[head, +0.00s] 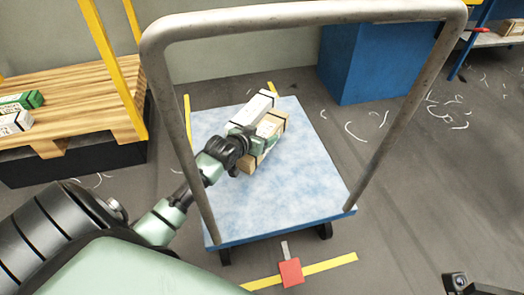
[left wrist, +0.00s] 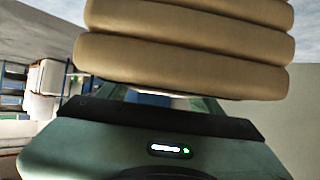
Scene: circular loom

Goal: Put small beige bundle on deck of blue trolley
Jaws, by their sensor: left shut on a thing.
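The small beige bundle (head: 270,126) is between the fingers of my left gripper (head: 246,145), over the blue deck of the trolley (head: 285,190). Green and dark gripper parts cover some of it. In the left wrist view, the bundle (left wrist: 185,48) shows as stacked beige rolls just beyond the green gripper body. My left gripper is shut on it. I cannot tell whether its underside touches the deck. My right gripper's jaws are not visible.
A white box (head: 254,107) is on the deck, close behind the bundle. The trolley's grey handle (head: 300,20) arches across the view. A wooden pallet (head: 85,90) with small boxes stands left, a blue block (head: 365,65) behind. The deck's front part is clear.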

